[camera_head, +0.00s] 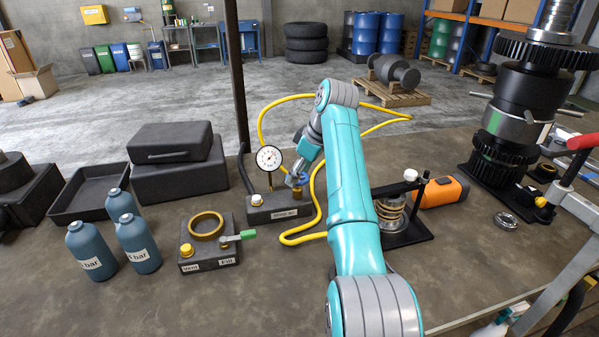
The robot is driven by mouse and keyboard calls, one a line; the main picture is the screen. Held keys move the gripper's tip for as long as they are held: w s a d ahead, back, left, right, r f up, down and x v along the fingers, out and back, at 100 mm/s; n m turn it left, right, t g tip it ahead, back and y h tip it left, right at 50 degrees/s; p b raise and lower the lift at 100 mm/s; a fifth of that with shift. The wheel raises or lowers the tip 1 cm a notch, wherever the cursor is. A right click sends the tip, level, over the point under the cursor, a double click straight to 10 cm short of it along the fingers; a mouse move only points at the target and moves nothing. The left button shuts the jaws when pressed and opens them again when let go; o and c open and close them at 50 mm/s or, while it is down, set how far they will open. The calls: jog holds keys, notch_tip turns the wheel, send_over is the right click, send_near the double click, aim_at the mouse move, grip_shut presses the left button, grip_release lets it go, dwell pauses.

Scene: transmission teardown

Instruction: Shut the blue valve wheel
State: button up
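My teal and grey arm reaches from the front of the bench to a dark block (277,208) with a label and a brass fitting (298,195). A small patch of blue, which looks like the valve wheel (302,180), shows above the brass fitting. My gripper (296,177) is right at the blue wheel, tilted downward, and covers most of it. Whether the fingers touch the wheel or are closed on it is too small to tell. A round white dial gauge (269,158) stands on the same block, just left of my gripper.
A yellow hose (314,197) loops around the block and behind my arm. A block with a brass ring (207,226) and green-handled lever (238,237) sits in front. Three blue bottles (137,243) stand left; a spring fixture (391,214) and orange object (439,192) are right.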

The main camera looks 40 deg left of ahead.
jog(key=shift+f+m, duration=0.1)
jog(key=shift+m, duration=0.2)
jog(key=m+t, duration=0.1)
jog(key=m, duration=0.2)
jog(key=m+t, duration=0.1)
jog(key=m, duration=0.2)
jog(key=shift+s+t+h, duration=0.2)
jog(key=shift+t+h, duration=0.1)
jog(key=shift+h, duration=0.1)
jog(key=m+t, duration=0.1)
jog(key=m, duration=0.2)
jog(key=m+h, duration=0.1)
jog(key=m, duration=0.2)
jog(key=shift+s+a+m+t+h, duration=0.15)
jog(key=shift+m+t+h, duration=0.15)
jog(key=shift+t, duration=0.1)
jog(key=m+h, duration=0.1)
jog(key=m, duration=0.2)
jog(key=m+h, duration=0.1)
jog(key=m, duration=0.2)
jog(key=shift+a+t, duration=0.15)
jog(key=shift+t, duration=0.15)
jog(key=m+h, duration=0.2)
jog(key=m, duration=0.4)
jog(key=shift+a, duration=0.15)
jog(key=o, duration=1.1)
jog(key=shift+o, duration=0.2)
